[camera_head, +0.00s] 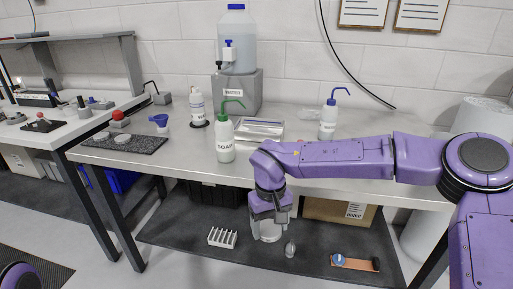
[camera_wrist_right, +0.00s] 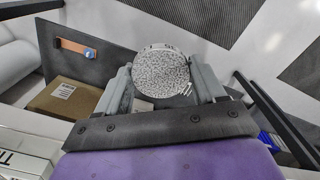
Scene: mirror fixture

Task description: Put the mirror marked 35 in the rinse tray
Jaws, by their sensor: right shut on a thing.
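My right gripper (camera_head: 270,218) hangs in front of the table's front edge, pointing down. It is shut on a round mirror disc (camera_head: 270,232), low in front of the lower shelf. In the right wrist view the disc (camera_wrist_right: 161,72) sits between the two fingers (camera_wrist_right: 162,88), its speckled grey face towards the camera. My left gripper is not in view.
A green-capped soap bottle (camera_head: 225,138) stands left of the tray, and a blue-capped bottle (camera_head: 327,123) right of it. A water jug (camera_head: 237,45) stands behind. Two pale discs (camera_head: 122,138) lie on a dark mat (camera_head: 140,144). A slotted rack (camera_head: 222,238) is on the lower shelf.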

